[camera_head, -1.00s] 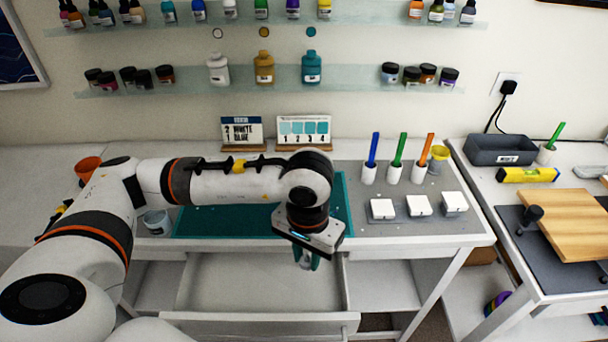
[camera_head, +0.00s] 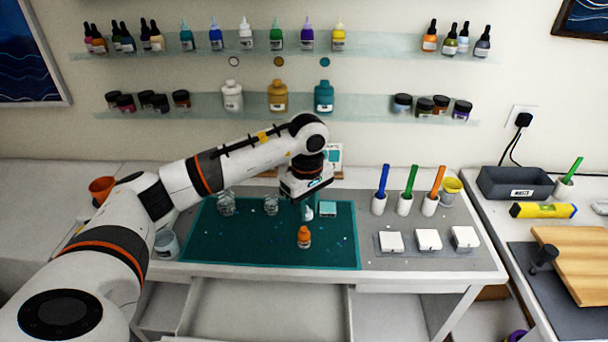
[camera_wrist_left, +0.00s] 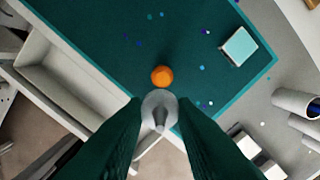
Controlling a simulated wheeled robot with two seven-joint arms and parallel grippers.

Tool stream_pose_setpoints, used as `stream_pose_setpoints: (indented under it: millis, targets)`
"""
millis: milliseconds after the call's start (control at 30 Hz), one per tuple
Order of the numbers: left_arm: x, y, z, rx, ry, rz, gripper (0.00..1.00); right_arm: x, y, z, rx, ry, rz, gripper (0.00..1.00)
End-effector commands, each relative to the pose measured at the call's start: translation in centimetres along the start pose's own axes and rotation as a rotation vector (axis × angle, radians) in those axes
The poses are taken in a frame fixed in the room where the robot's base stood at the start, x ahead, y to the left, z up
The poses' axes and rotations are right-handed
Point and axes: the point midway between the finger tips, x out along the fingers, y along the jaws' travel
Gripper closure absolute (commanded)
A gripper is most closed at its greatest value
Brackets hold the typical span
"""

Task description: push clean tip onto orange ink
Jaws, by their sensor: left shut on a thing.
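The orange ink (camera_head: 304,238) is a small orange bottle with a white label, upright near the front edge of the green mat (camera_head: 255,254). It also shows from above as an orange disc in the left wrist view (camera_wrist_left: 162,76). My left gripper (camera_head: 304,208) is above and behind the orange ink in the head view, pointing down. Its green fingers are shut on the clean tip (camera_wrist_left: 159,110), a pale, clear cone with a grey centre. In the wrist view the tip appears just below the orange disc; I see no contact. My right gripper is out of view.
Two clear jars (camera_head: 226,204) (camera_head: 271,205) and a teal-topped square tile (camera_head: 328,208) stand on the mat. Three white blocks (camera_head: 428,240) and colored pens in white holders (camera_head: 404,204) are to the right. An open drawer (camera_head: 250,308) lies below the front edge.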

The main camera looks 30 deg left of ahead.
Motion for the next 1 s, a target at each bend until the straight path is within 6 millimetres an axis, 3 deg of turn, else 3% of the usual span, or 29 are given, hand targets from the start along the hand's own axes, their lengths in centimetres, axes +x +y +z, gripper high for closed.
stream_pose_setpoints:
  millis: [33,267,1000]
  targets:
    - [-1.0,-0.1,0.6,-0.045,0.002,0.003,0.96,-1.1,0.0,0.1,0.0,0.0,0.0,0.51]
    - [-0.8,-0.3,1.5,-0.117,0.005,0.005,0.96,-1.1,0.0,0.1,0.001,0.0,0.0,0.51]
    - [5.1,-0.3,1.4,-0.112,0.004,0.004,0.96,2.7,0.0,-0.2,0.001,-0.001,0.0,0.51]
